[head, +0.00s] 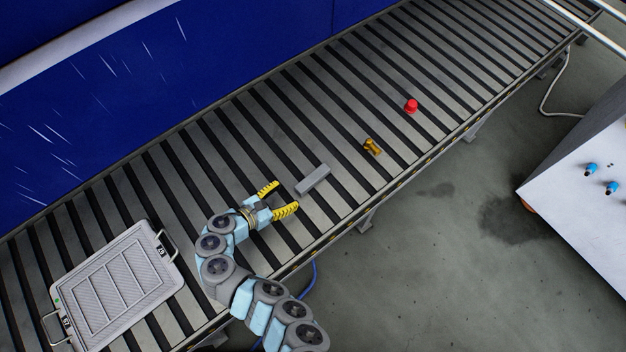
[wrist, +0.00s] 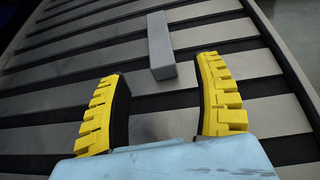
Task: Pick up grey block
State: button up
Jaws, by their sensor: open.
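The grey block (head: 313,180) is a plain oblong bar lying on the slatted conveyor, just beyond my fingertips to the right in the head view. In the wrist view the grey block (wrist: 160,47) lies ahead, lined up between the two fingers, with its near end close to the fingertip line. My gripper (head: 282,196) has yellow ridged fingers spread wide, with nothing between them. It also shows in the wrist view (wrist: 162,68), with slats visible between the fingers. Whether the fingers are level with the block in height I cannot tell.
On the conveyor (head: 235,125) farther right lie a small brass-coloured part (head: 372,147) and a red button-like piece (head: 411,106). A grey tray (head: 115,283) with handles sits at the lower left. A white cabinet (head: 585,180) with blue knobs stands off the belt at right. Slats around the block are clear.

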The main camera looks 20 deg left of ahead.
aim_at(306, 184)
jog(key=b+x, duration=0.2)
jog(key=x, duration=0.6)
jog(key=shift+w+d+f+b, duration=0.1)
jog(key=shift+w+f+b, duration=0.1)
jog(key=shift+w+b, duration=0.1)
jog(key=b+x, duration=0.1)
jog(key=x, duration=0.3)
jog(key=shift+w+r+b, duration=0.15)
jog(key=shift+w+b, duration=0.05)
jog(key=shift+b, duration=0.15)
jog(key=shift+s, duration=0.1)
grip_shut()
